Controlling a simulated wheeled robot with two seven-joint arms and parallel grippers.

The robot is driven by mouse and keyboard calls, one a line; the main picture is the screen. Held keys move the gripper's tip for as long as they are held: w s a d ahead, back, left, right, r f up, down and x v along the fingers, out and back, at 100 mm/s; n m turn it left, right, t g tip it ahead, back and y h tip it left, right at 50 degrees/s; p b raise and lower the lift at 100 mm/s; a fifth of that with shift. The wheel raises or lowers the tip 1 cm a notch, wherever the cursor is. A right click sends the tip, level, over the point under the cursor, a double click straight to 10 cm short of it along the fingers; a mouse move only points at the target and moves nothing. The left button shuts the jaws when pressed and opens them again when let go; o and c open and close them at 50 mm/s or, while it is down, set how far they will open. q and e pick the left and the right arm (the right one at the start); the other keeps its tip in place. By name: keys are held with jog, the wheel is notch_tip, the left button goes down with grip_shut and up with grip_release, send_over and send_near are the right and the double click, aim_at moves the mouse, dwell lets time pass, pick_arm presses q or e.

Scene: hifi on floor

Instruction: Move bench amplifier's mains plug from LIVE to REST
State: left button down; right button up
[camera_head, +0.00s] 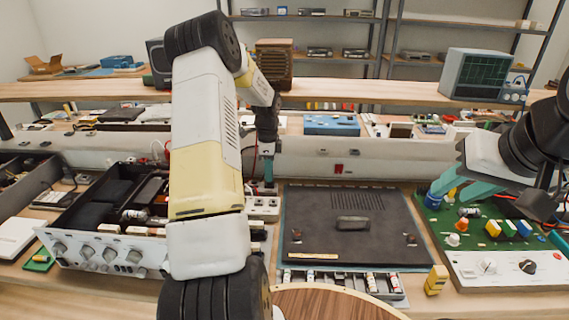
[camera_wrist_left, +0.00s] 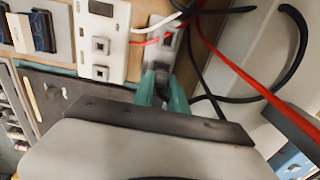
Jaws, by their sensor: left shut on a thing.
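My left gripper (camera_head: 268,172) reaches down behind the bench's middle, its teal fingers close above a white socket strip (camera_head: 262,207). I cannot tell whether the plug is seated. A white socket plate (camera_wrist_left: 101,45) lies beside it. No LIVE or REST label is readable. An open chassis with knobs (camera_head: 110,250), possibly the amplifier, stands left. My right gripper (camera_head: 462,188) is open and empty.
Red, black and white cables (camera_wrist_left: 230,60) run close beside the left gripper. A dark flat panel (camera_head: 350,225) lies right of the socket strip. A green board with knobs and coloured parts (camera_head: 490,235) lies under my right gripper. An oscilloscope (camera_head: 483,75) stands on the back shelf.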

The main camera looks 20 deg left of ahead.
pick_arm(q)
jog(key=shift+f, duration=0.75)
dwell(0.6)
dwell(0.3)
jog(key=c, duration=1.3)
grip_release()
jog(key=shift+o, duration=0.2)
notch_tip(320, 180, up, 13)
jog(key=shift+f, duration=0.1)
